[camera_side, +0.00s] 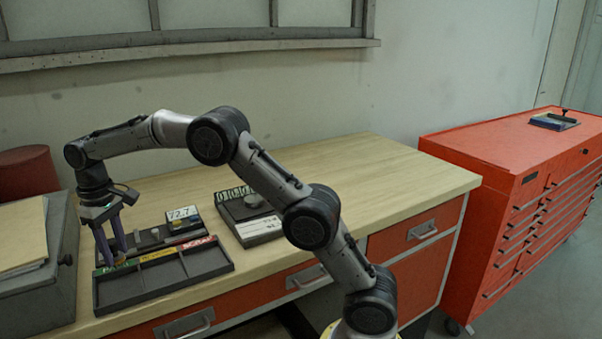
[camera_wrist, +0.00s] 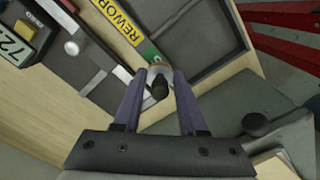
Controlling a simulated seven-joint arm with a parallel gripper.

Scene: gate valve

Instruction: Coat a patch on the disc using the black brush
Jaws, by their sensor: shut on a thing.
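My gripper (camera_side: 113,260) points down at the back left corner of the sorting tray, by its green label. In the wrist view, its purple fingers (camera_wrist: 161,78) are closed on a dark, round-ended piece (camera_wrist: 160,84), which looks like the handle of the black brush. Its lower end is hidden, so I cannot tell whether it touches anything. A small grey round piece (camera_wrist: 72,47) lies beside the display unit in the wrist view; it may be the disc, but I cannot tell surely.
The dark tray (camera_side: 165,290) has green, yellow and red labels; its compartments look empty. A display unit (camera_side: 183,214) reads 72.7. A grey box (camera_side: 45,290) is close on the left. The bench's right side is clear.

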